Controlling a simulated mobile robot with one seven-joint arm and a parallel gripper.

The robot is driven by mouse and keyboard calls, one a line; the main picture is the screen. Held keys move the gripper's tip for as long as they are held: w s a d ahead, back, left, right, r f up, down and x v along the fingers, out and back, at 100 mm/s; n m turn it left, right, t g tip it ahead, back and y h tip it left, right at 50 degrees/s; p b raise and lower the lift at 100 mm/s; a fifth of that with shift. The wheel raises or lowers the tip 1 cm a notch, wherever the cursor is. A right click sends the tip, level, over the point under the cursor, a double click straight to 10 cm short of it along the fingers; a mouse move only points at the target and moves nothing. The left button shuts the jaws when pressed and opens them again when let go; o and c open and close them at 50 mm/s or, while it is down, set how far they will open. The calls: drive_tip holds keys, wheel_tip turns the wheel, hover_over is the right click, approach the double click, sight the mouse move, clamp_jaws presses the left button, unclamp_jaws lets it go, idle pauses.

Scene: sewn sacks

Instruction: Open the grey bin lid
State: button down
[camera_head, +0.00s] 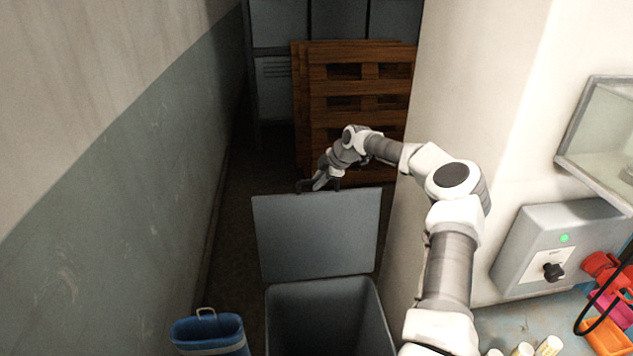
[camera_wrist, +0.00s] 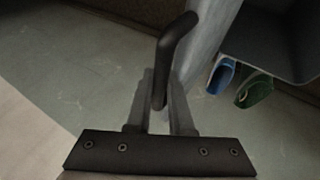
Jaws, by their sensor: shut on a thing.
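The grey bin (camera_head: 325,290) stands on the floor in the lower middle of the head view, with its dark inside showing. Its flat grey lid (camera_head: 317,235) is swung up and stands near upright at the bin's far edge. In the wrist view my gripper (camera_wrist: 161,88) is shut on the lid's dark, bent handle (camera_wrist: 178,45), which lies between the two fingers. The lid (camera_wrist: 207,35) shows there as a pale slanting strip beside the handle.
Wooden pallets (camera_head: 350,85) lean behind the lid. A wall (camera_head: 110,190) runs along the left. A switch box (camera_head: 562,245) is at the right.

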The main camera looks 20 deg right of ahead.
drive_tip(key=shift+a+f, duration=0.1)
drive_tip(key=shift+f, duration=0.05)
drive_tip(key=c, duration=0.8)
unclamp_jaws()
drive_tip(key=shift+s, duration=0.1)
drive_tip(key=b+v, duration=0.3)
drive_tip(key=v, duration=1.4)
drive_tip(key=shift+r, duration=0.3)
